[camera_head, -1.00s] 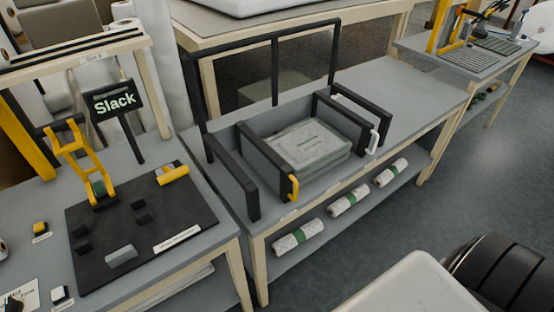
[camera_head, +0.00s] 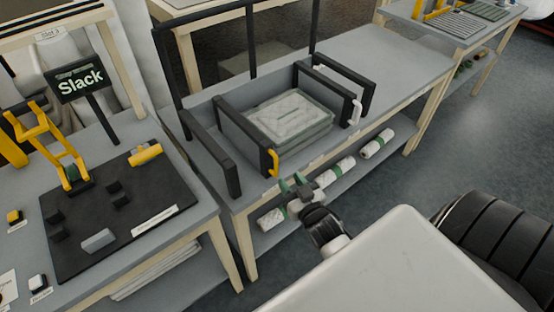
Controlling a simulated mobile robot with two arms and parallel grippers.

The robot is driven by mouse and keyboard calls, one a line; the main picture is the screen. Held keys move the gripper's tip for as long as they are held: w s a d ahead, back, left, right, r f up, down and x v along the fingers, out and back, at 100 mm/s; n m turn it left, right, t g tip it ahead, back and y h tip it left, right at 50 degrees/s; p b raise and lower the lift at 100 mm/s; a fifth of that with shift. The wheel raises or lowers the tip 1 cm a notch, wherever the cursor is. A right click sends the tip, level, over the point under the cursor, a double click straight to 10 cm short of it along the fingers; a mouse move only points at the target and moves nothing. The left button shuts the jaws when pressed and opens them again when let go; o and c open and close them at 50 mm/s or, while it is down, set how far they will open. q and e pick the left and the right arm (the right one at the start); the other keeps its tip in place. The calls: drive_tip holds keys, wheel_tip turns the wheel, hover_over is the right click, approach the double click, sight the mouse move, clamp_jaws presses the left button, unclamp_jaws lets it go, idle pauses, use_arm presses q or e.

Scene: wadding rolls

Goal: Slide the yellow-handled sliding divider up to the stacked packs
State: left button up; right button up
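The yellow-handled sliding divider (camera_head: 240,131) is a dark upright panel across the grey bench, with its yellow handle (camera_head: 274,162) at the front end. The stacked packs (camera_head: 290,116), pale and flat with greenish edges, lie just right of it. The divider hides their left edge, so I cannot tell how wide any gap is. My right gripper (camera_head: 292,183) is in front of the bench's front edge, to the lower right of the yellow handle and apart from it. Its two fingers are spread, with nothing between them. My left gripper is not in view.
A dark fixed-looking end frame (camera_head: 212,152) stands left of the divider. A white-handled divider (camera_head: 322,91) stands right of the packs. Wrapped rolls (camera_head: 336,171) lie on the shelf below. A "Slack" sign (camera_head: 80,82) and black mat (camera_head: 112,222) are on the left table.

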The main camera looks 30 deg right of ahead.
sight(277, 162)
drive_tip(key=w, duration=0.5)
drive_tip(key=w+d, duration=0.1)
drive_tip(key=w, duration=0.2)
drive_tip(key=shift+w+p, duration=0.35)
drive_tip(key=shift+p, duration=0.05)
clamp_jaws()
